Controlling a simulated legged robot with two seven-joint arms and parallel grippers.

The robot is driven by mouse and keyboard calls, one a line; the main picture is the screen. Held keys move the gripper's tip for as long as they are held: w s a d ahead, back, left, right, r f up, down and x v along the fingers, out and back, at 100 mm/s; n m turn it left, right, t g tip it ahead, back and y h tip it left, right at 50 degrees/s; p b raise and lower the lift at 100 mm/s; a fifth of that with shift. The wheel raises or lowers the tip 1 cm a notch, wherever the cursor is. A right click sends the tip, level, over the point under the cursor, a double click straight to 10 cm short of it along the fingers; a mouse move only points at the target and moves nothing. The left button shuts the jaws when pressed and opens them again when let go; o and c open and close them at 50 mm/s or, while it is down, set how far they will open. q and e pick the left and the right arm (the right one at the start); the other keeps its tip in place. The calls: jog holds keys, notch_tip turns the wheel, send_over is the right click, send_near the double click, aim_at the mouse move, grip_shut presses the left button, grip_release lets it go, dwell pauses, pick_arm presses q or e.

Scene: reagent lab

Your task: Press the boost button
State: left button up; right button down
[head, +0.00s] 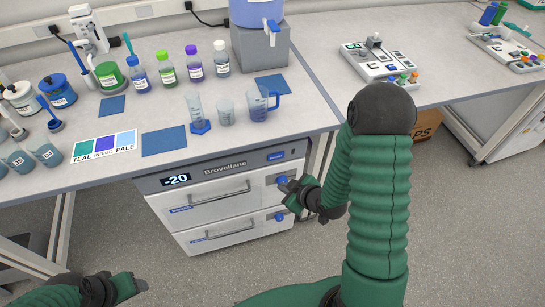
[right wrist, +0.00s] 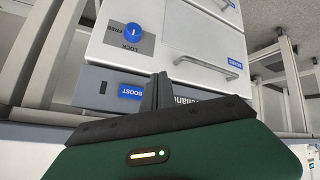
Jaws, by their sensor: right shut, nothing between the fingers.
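The boost button (head: 275,156) is a blue rectangle at the right end of the dark top panel of the white drawer unit (head: 222,212) under the bench. In the right wrist view the button, marked BOOST (right wrist: 131,92), shows just left of my fingers. My right gripper (head: 288,190) is shut and empty.
The panel display (head: 176,180) reads -20. Two drawers have handles (head: 219,191) and blue knobs (head: 279,216). The bench (head: 310,110) overhangs the unit. Bottles, beakers and a blue jug (head: 260,104) stand on top. A brown box (head: 424,135) is on the floor at the right.

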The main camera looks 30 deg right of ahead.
aim_at(276, 157)
pick_arm(q)
jog(key=shift+d+r+p, duration=0.2)
jog(key=shift+d+r, duration=0.1)
jog(key=shift+d, duration=0.2)
jog(key=shift+d+r+p, duration=0.15)
jog(key=shift+d+r, duration=0.1)
jog(key=shift+d, duration=0.25)
pick_arm(e)
jog(key=w+d, duration=0.4)
jog(key=w, duration=0.4)
jog(key=shift+w+f, duration=0.25)
jog(key=shift+f, duration=0.1)
pick_arm(q)
jog(key=shift+a, duration=0.25)
pick_arm(e)
jog(key=shift+a+r, duration=0.1)
pick_arm(q)
jog(key=shift+d, duration=0.15)
